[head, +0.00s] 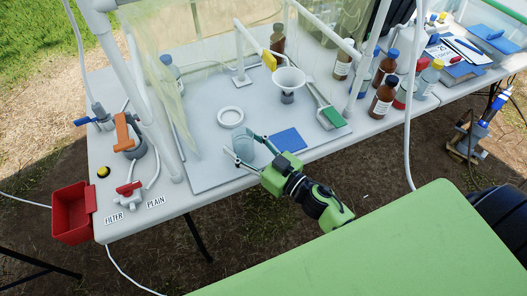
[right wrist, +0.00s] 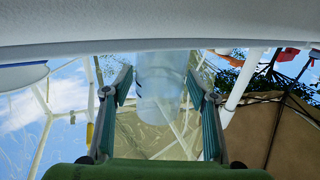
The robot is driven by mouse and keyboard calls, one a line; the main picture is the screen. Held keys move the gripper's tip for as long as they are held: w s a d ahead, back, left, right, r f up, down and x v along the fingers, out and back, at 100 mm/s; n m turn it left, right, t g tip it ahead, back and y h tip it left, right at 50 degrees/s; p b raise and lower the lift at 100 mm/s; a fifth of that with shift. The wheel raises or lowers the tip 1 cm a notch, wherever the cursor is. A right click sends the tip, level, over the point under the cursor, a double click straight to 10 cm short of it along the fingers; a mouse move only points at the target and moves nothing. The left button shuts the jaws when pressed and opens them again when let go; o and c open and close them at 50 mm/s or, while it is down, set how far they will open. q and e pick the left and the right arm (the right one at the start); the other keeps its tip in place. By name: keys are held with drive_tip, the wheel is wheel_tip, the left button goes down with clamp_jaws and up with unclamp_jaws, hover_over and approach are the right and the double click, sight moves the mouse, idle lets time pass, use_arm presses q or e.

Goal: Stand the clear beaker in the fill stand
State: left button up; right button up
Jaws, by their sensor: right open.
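The clear beaker (head: 243,147) stands upright on the grey tray (head: 205,180) near its front edge. My right gripper (head: 238,142) reaches in from the front right, low over the tray, with its fingers on either side of the beaker. In the right wrist view the beaker (right wrist: 158,92) shows between the two open fingers (right wrist: 159,80), with gaps on both sides. A white ring (head: 230,117) lies behind the beaker; I cannot tell for certain which piece is the fill stand. My left gripper is not in view.
A blue pad (head: 289,140) lies just right of the beaker. A white funnel (head: 288,78) stands behind it, with a green-ended scoop (head: 331,117) to its right. Brown bottles (head: 383,97) stand on the right. A red bin (head: 72,213) hangs at the table's left end.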

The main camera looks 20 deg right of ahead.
sight(252, 147)
drive_tip(key=p+v, duration=0.1)
drive_tip(key=v, duration=0.4)
drive_tip(key=shift+w+d+r+p, duration=0.15)
drive_tip(key=shift+d+r+p, duration=0.1)
drive_tip(key=shift+p, duration=0.15)
drive_tip(key=v, duration=0.9)
drive_tip(key=shift+w+f, duration=0.1)
drive_tip(key=shift+f, duration=0.05)
drive_tip(key=d+f+m+g+h, duration=0.2)
drive_tip(key=d+f+h, duration=0.2)
drive_tip(key=f, duration=1)
drive_tip(key=s+f+g+h, duration=0.1)
drive_tip(key=s+f+g, duration=0.3)
drive_tip(key=s+f, duration=0.5)
drive_tip(key=s+f+m+g+h, duration=0.1)
drive_tip(key=s+f+g, duration=0.3)
drive_tip(key=s+f, duration=0.5)
wheel_tip(252, 147, down, 11)
drive_tip(key=shift+d+f+g+h, duration=0.1)
drive_tip(key=shift+d+g+h, duration=0.1)
drive_tip(key=shift+g+h, duration=0.3)
drive_tip(key=shift+o, duration=0.6)
drive_tip(key=s+a+f+g, duration=0.1)
drive_tip(key=s+f+g, duration=0.3)
drive_tip(key=s, duration=0.9)
wheel_tip(252, 147, down, 2)
drive_tip(key=shift+s+a+f+n, duration=0.1)
drive_tip(key=shift+s+a+n, duration=0.2)
drive_tip(key=shift+s, duration=0.1)
